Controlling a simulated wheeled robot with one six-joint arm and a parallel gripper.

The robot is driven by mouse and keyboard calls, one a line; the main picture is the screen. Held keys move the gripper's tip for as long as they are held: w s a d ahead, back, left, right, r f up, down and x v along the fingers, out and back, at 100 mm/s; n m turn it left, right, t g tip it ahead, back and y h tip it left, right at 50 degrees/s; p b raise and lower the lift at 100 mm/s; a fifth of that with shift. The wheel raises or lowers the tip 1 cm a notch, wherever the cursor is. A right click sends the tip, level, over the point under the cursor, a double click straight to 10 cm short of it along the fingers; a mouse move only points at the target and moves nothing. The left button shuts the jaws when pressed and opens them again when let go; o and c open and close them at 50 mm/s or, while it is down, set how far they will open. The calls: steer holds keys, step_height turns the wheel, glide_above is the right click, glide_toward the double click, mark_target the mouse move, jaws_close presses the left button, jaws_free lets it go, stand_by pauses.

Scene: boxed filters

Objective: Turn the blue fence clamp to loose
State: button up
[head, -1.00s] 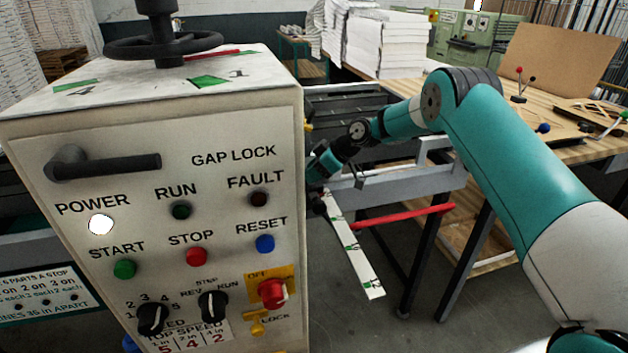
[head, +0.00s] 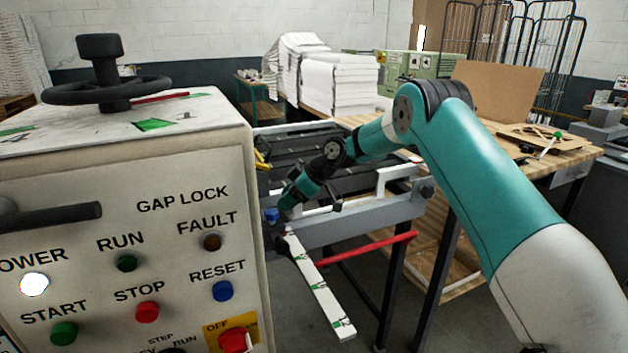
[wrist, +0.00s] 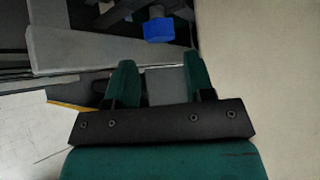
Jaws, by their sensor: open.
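The blue fence clamp (head: 271,215) is a small blue knob beside the grey rail, just right of the control cabinet. In the wrist view the blue clamp (wrist: 158,30) is ahead of the fingertips, roughly centred between them, with a gap. My gripper (wrist: 156,62) is open, with nothing between its two green fingers. In the head view my gripper (head: 284,204) is close to the clamp at its upper right; its fingers are small and hard to make out there. Which way the clamp is turned cannot be told.
The control cabinet (head: 120,210) with buttons stands close on the left; its pale side (wrist: 275,80) fills the right of the wrist view. A white marked strip (head: 318,290) and a red bar (head: 365,250) stick out below the rail. A wooden table (head: 520,165) stands at right.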

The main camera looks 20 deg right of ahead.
steer(key=b+v, duration=0.2)
steer(key=v, duration=0.9)
steer(key=shift+d+r, duration=0.25)
steer(key=shift+s, duration=0.15)
steer(key=s+a+f+m+h, duration=0.1)
steer(key=s+a+m+h, duration=0.35)
steer(key=s, duration=0.75)
steer(key=s+d+f+m+g+h, duration=0.15)
steer(key=s+m, duration=0.25)
steer(key=s, duration=0.5)
steer(key=s+d+f+m+h, duration=0.1)
steer(key=s+f+m+h, duration=0.2)
steer(key=s, duration=0.5)
steer(key=s+a+r+n+g+y, duration=0.3)
steer(key=s+a+r+n+y, duration=0.2)
steer(key=s+a+r, duration=0.3)
steer(key=s+a+n, duration=0.1)
steer(key=s+a, duration=0.3)
steer(key=a, duration=0.2)
